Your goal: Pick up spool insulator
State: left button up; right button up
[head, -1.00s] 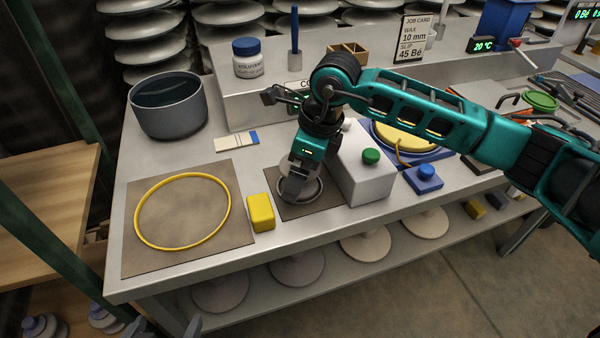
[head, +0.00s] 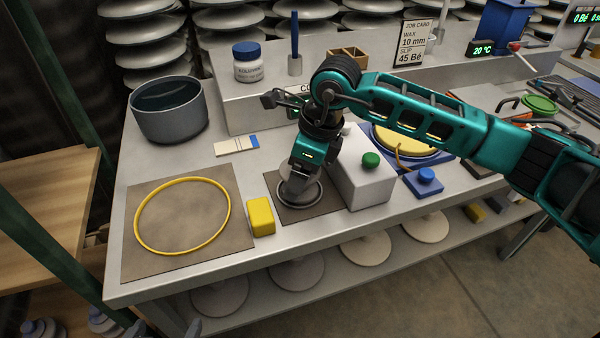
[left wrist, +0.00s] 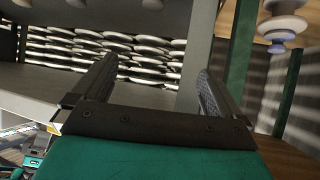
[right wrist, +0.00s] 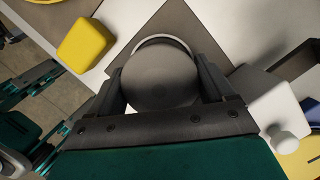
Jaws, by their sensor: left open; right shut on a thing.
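The spool insulator (right wrist: 160,75) shows in the right wrist view as a grey, round-topped piece between the fingers of my right gripper (right wrist: 163,88). The fingers are shut on its two sides. In the head view my right gripper (head: 299,183) points down over the dark mat and hides most of the piece. A pale-edged ring (head: 321,191) shows around its foot; I cannot tell whether it is the spool's own rim. My left gripper (left wrist: 150,92) is open and empty, away from the spool. Only its fingertips show at the head view's bottom edge (head: 165,329).
A yellow block (head: 261,216) stands left of the dark mat (head: 283,210). A white box with a green knob (head: 362,185) stands close on the right. A brown mat with a yellow ring (head: 137,227) lies at left, behind it a grey pot (head: 170,118).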

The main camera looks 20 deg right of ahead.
notch_tip(320, 180, up, 20)
jog(key=p, duration=0.2)
dwell(1.1)
